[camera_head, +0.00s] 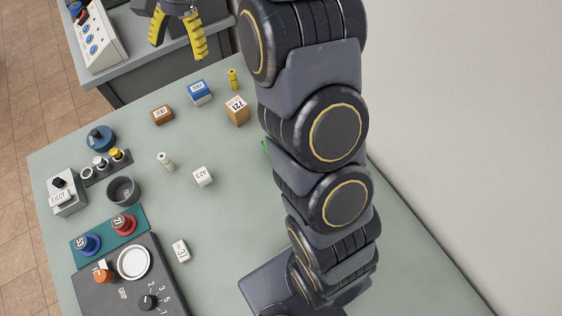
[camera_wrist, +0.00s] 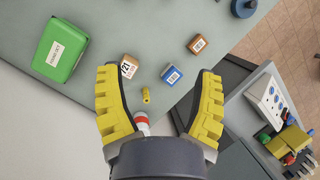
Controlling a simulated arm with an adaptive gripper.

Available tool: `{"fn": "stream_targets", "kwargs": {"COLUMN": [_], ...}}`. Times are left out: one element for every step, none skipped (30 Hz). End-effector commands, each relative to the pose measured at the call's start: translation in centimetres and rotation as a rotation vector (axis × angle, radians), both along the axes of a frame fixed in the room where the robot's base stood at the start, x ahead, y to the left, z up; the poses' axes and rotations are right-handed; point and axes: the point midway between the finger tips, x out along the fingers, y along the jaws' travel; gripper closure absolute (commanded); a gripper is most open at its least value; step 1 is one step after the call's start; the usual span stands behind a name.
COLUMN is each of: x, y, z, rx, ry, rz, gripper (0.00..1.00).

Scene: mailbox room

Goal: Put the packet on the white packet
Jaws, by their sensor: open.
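My gripper (camera_head: 178,45) is open and empty, above the far edge of the table; its spread yellow fingers show in the wrist view (camera_wrist: 158,76). Several small box-like packets stand on the table: a brown one marked 721 (camera_head: 237,111), a blue one (camera_head: 199,93) and an orange-brown one (camera_head: 162,115). All three also lie beyond my fingertips in the wrist view. A white block marked 423 (camera_head: 203,176) sits mid-table, and another white block (camera_head: 181,251) is nearer the front. I cannot tell which is the task's packet.
A green box (camera_wrist: 60,50) is mostly hidden by my arm in the head view. A yellow peg (camera_head: 233,78) stands near the 721 block. A white peg (camera_head: 165,161), a dark cup (camera_head: 123,191) and a dial panel (camera_head: 130,280) are left. A grey console (camera_head: 98,40) stands beyond.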

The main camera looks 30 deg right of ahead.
Motion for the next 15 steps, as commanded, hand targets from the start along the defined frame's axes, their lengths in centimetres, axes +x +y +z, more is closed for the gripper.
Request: {"fn": "stream_targets", "kwargs": {"x": [-2.3, -3.6, -5.3, -6.7, -8.0, -9.8, -11.1, -12.5, -14.3, -15.7, -17.1, -19.0, -20.4, -21.8, -23.4], "y": [0.5, 0.7, 0.9, 1.0, 1.1, 1.2, 1.2, 1.2, 1.1, 1.1, 1.0, 0.8, 0.7, 0.5, 0.2], "z": [1.3, 1.8, 2.5, 2.8, 3.2, 3.6, 3.9, 4.0, 4.2, 4.3, 4.4, 4.3, 4.2, 4.2, 3.9], "rx": [-0.012, -0.018, -0.029, -0.037, -0.045, -0.057, -0.068, -0.076, -0.089, -0.099, -0.108, -0.118, -0.127, -0.136, -0.146], "ry": [-0.016, -0.023, -0.035, -0.038, -0.046, -0.054, -0.063, -0.067, -0.075, -0.077, -0.081, -0.084, -0.086, -0.088, -0.089], "rz": [0.071, 0.114, 0.168, 0.210, 0.251, 0.306, 0.346, 0.387, 0.440, 0.480, 0.519, 0.570, 0.608, 0.644, 0.690], "gripper": [0.34, 0.34, 0.34, 0.34, 0.34, 0.34, 0.34, 0.34, 0.34, 0.34, 0.34, 0.34, 0.34, 0.34, 0.34]}}
